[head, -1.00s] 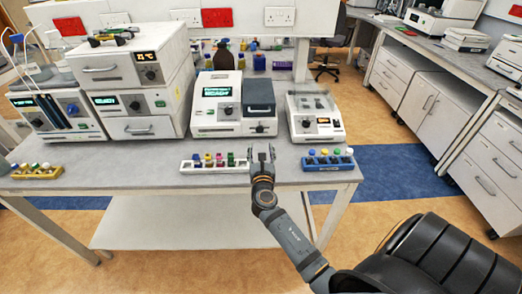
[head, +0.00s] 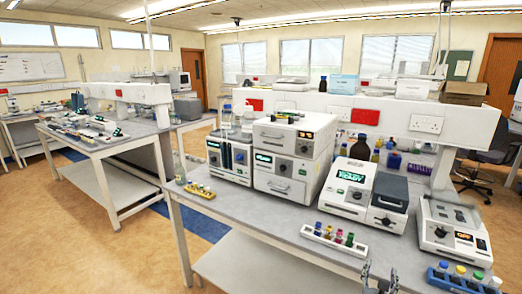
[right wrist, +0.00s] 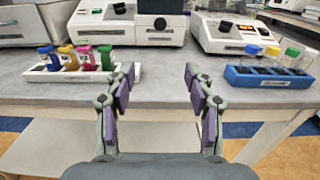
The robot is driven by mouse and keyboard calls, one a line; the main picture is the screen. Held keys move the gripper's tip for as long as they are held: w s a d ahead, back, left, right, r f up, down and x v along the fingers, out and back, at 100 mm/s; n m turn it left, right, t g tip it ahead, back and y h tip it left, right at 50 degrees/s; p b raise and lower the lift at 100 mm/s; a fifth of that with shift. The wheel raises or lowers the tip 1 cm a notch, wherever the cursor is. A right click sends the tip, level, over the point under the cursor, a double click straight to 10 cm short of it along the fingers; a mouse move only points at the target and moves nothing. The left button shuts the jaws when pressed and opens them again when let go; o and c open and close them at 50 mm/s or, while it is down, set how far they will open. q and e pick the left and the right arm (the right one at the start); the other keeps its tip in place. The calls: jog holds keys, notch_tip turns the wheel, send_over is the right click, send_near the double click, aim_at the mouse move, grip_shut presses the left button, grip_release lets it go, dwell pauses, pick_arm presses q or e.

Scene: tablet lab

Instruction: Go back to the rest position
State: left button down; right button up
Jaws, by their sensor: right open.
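My right gripper (right wrist: 158,105) is open and empty in the right wrist view, its two purple-padded fingers apart in front of the bench edge. In the head view only its fingertips (head: 379,279) show at the bottom edge. It stands between a white rack (right wrist: 85,73) with several coloured-cap vials on the left and a blue rack (right wrist: 270,76) with several capped vials on the right. It touches neither rack. My left gripper is not in view.
The grey bench (head: 265,219) carries a machine with a green display (head: 362,190), stacked white units (head: 292,155) and a small instrument (head: 453,230). A yellow rack (head: 200,191) sits at its left end. Another bench (head: 90,145) stands at the left, with open floor between.

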jog(key=s+a+f+m+g+y, duration=0.15)
jog(key=s+f+m, duration=0.3)
jog(key=f, duration=0.75)
jog(key=s+a+f+m+g+y, duration=0.1)
jog(key=s+f+m+g+y, duration=0.25)
jog(key=f, duration=0.75)
jog(key=s+a+f+m+g, duration=0.15)
jog(key=s+f+m, duration=0.25)
jog(key=s+f, duration=0.55)
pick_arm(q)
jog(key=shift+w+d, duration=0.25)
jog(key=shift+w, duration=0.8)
pick_arm(e)
jog(key=s+a+f+m+g+y, duration=0.1)
jog(key=s+f+m+g, duration=0.1)
jog(key=s+f+m, duration=0.4)
jog(key=s+a+f+m+g+y, duration=0.1)
jog(key=s+f+m+g, duration=0.2)
jog(key=s, duration=1.1)
jog(key=s+a+f+m+g+y, duration=0.1)
jog(key=s+f+m+g, duration=0.1)
jog(key=s+f+m, duration=0.6)
notch_tip(320, 180, down, 3)
jog(key=shift+s+a+r+m+g, duration=0.1)
jog(key=shift+s+a+m+g, duration=0.25)
jog(key=shift+s, duration=0.6)
